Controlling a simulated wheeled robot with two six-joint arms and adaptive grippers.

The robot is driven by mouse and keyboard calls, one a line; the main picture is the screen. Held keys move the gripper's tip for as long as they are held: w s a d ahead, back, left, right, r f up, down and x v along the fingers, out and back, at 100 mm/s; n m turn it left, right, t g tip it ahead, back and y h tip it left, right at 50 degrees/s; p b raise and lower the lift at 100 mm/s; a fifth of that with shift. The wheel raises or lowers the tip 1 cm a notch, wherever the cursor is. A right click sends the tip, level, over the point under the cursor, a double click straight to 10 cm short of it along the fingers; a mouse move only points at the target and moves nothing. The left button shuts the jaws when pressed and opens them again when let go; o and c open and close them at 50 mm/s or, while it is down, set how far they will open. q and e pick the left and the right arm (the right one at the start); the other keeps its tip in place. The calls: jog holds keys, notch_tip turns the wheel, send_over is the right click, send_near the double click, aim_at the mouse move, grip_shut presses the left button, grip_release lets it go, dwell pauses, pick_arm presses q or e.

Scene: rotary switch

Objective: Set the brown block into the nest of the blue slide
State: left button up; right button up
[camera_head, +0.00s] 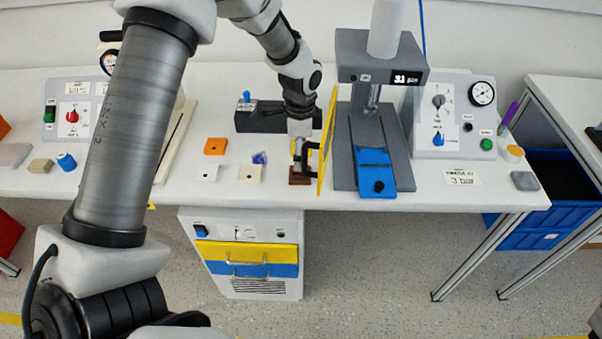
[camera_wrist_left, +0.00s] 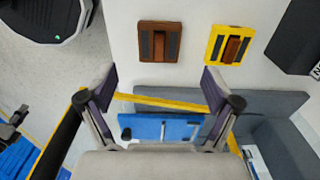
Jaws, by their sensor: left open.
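The brown block (camera_head: 299,179) lies on the white table near its front edge, left of the press. In the left wrist view the brown block (camera_wrist_left: 159,42) is a square with two dark strips, ahead of the fingers and centred between them. My left gripper (camera_head: 303,162) is just above the block, pointing down. In its wrist view the left gripper (camera_wrist_left: 159,85) is open with nothing between its fingers. The blue slide (camera_head: 373,162) with a dark knob sits on the press base; it also shows in the wrist view (camera_wrist_left: 160,128). I cannot make out its nest clearly.
A yellow-edged upright panel (camera_head: 328,140) stands between the gripper and the grey press (camera_head: 347,150). A yellow block (camera_wrist_left: 229,46) with a brown middle lies beside the brown block. An orange block (camera_head: 215,146) and pale blocks (camera_head: 250,173) lie to the left.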

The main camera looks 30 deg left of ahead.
aim_at(300, 175)
pick_arm(q)
notch_tip(300, 175, down, 6)
jog(key=shift+r, duration=0.1)
jog(key=shift+s+r, duration=0.1)
jog(key=shift+s, duration=0.15)
grip_shut()
